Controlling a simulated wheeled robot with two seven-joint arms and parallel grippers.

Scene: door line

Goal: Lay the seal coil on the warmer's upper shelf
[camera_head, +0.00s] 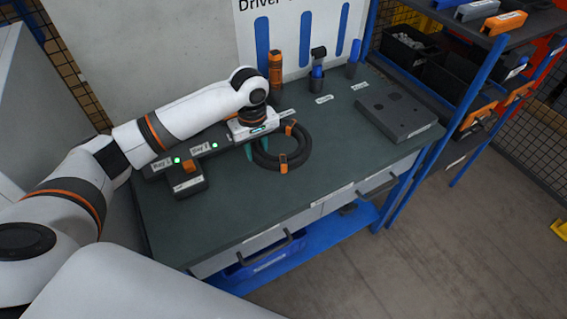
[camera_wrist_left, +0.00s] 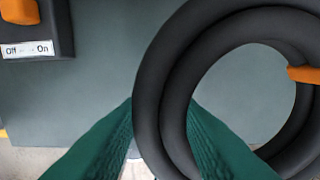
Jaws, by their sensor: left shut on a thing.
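The seal coil, a black ring of hose with orange clips (camera_head: 304,149), is at the workbench, under and right of my left gripper (camera_head: 256,148). My left gripper points down and is shut on the coil's left side. In the left wrist view the coil (camera_wrist_left: 170,70) passes between the green fingers (camera_wrist_left: 160,125), with one orange clip at its right. I cannot tell whether the coil touches the bench or is just above it. I cannot make out a warmer with an upper shelf in either view. My right gripper is not in view.
The dark green bench top (camera_head: 235,215) is clear in front of the coil. A dark box with an orange switch (camera_head: 189,167) stands left. Drivers in holders (camera_head: 276,68) stand behind. A grey block (camera_head: 397,112) lies right, before a blue-framed rack (camera_head: 460,95) with bins.

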